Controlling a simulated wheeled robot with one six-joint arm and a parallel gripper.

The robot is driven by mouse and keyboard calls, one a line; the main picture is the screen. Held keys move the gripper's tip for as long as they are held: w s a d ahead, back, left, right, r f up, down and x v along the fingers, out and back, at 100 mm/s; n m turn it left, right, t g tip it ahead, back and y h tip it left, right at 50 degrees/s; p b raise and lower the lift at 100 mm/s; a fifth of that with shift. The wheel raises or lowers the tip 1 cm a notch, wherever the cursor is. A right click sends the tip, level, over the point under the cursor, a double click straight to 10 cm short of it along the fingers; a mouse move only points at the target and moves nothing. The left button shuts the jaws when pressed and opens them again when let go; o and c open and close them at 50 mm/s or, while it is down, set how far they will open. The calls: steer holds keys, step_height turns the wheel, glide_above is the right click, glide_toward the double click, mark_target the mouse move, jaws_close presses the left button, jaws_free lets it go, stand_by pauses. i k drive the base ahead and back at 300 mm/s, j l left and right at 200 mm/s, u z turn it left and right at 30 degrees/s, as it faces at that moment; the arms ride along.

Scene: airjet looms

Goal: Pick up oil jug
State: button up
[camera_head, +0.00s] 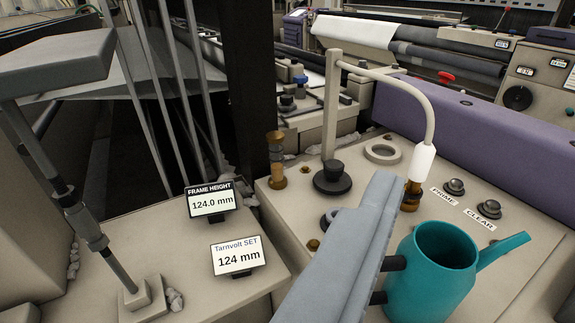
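The oil jug is a teal, open-topped can (430,277) at the lower right, with a long spout rising to the right. It looks upright, and its lower part is cut off by the picture's bottom edge. Two dark stubs come from its left side and pass behind a grey-blue, bar-shaped part, which I take to be my gripper (343,252). This part lies just left of the jug and hides the rest of the handle. I cannot see two separate fingers, nor whether they are around the handle or only in front of it.
A beige machine top (290,205) carries a black knob (332,178), a curved white pipe (428,115) over an amber bottle (411,196), and PRIME and CLEAR buttons. Two small displays (238,256) stand at left-centre. A purple beam (480,130) runs behind the jug.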

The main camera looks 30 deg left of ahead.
mark_target(433, 268)
steer(key=k+u, duration=0.2)
steer(key=k, duration=0.75)
